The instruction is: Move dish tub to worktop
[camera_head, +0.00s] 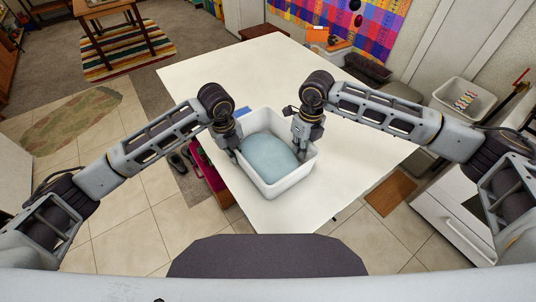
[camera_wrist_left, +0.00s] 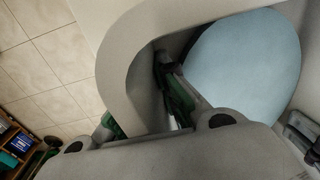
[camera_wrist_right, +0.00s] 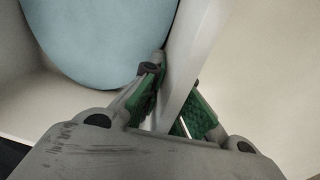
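The dish tub (camera_head: 283,189) is a white, open-topped rectangular tub with a large pale blue rounded thing (camera_head: 270,151) inside. It is over the near part of the white worktop (camera_head: 336,183); I cannot tell whether its base touches. My left gripper (camera_head: 234,153) is at the tub's left wall, its green-padded fingers on either side of the wall in the left wrist view (camera_wrist_left: 142,100). My right gripper (camera_head: 302,143) is at the right wall, with the wall between its fingers in the right wrist view (camera_wrist_right: 176,100). Both appear shut on the tub.
A white crate (camera_head: 463,101) with colourful contents stands at the right. An orange item (camera_head: 328,40) is by the far edge.

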